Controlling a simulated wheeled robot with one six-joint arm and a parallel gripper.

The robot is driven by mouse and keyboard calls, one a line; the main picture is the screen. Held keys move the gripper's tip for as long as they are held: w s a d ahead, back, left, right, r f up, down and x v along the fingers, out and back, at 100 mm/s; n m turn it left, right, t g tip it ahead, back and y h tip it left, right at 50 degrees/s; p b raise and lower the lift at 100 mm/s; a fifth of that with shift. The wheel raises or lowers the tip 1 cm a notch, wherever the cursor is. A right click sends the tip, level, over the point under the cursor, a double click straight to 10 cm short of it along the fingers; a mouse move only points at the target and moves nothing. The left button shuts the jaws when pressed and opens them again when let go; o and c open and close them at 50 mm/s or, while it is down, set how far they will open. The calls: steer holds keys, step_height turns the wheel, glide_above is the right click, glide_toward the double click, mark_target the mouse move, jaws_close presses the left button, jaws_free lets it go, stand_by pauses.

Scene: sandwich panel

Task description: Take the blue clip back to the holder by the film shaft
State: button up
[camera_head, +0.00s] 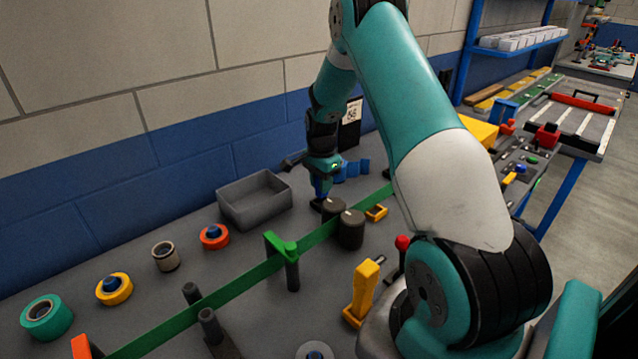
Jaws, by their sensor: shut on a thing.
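My gripper (323,190) points down at the back of the bench, just behind two dark rollers (350,231). It is shut on a small blue piece that looks like the blue clip (321,183); the jaws and the clip are small and partly merge in the picture. More blue pieces (352,169) lie just right of the gripper, and I cannot tell exactly what they are. A green film band (240,287) runs across the bench past the rollers. I cannot clearly make out the film shaft or the clip's holder.
A grey open bin (255,212) stands left of my gripper. A green clip (281,246) sits at the film on a dark post. Several rolls, one orange (214,237), stand along the left. A yellow upright part (363,290) stands in front. My arm hides part of the right side.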

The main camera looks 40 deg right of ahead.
steer(key=shift+f, duration=0.2)
stand_by(0.3)
steer(key=shift+f+b, duration=0.65)
steer(key=shift+f, duration=0.15)
steer(key=shift+f+b, duration=0.45)
steer(key=shift+f, duration=0.35)
steer(key=o, duration=1)
